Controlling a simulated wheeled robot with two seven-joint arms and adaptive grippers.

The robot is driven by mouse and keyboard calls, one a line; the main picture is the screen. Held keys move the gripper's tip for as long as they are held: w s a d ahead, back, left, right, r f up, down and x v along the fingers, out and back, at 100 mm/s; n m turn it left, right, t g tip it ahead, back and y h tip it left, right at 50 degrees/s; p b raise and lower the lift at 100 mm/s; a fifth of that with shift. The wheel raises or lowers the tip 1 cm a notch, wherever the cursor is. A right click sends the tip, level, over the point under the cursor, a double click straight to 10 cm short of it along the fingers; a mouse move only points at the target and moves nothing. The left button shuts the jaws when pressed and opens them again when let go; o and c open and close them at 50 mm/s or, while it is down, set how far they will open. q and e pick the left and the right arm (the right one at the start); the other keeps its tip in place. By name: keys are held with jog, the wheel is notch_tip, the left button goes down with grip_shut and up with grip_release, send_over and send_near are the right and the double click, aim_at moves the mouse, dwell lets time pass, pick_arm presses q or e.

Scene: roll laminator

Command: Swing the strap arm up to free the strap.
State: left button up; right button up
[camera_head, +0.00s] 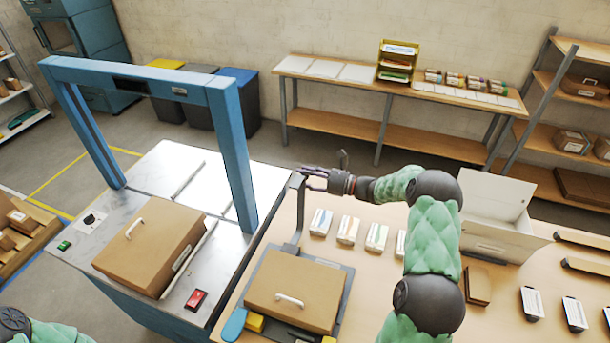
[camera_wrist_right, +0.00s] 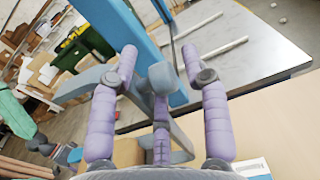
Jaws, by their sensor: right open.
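The strap arm (camera_head: 297,212) is a thin grey post standing nearly upright at the back of the small grey fixture (camera_head: 343,293) on the wooden table. Its top end bends over. A brown case (camera_head: 297,283) with a white handle lies in the fixture. My right gripper (camera_head: 316,176) is at the top of the strap arm, fingers pointing left. In the right wrist view its lilac fingers (camera_wrist_right: 160,62) are spread open. The strap arm's blue-grey end (camera_wrist_right: 163,78) shows between them; contact is unclear. I cannot make out the strap clearly. My left gripper is out of view.
A blue arch (camera_head: 140,78) stands over a metal-topped machine with another brown case (camera_head: 150,243). Several small packs (camera_head: 348,230) lie on the table right of the strap arm. A white open box (camera_head: 492,236) stands farther right.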

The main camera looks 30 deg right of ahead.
jog(key=shift+w+a, duration=0.2)
jog(key=shift+w, duration=0.05)
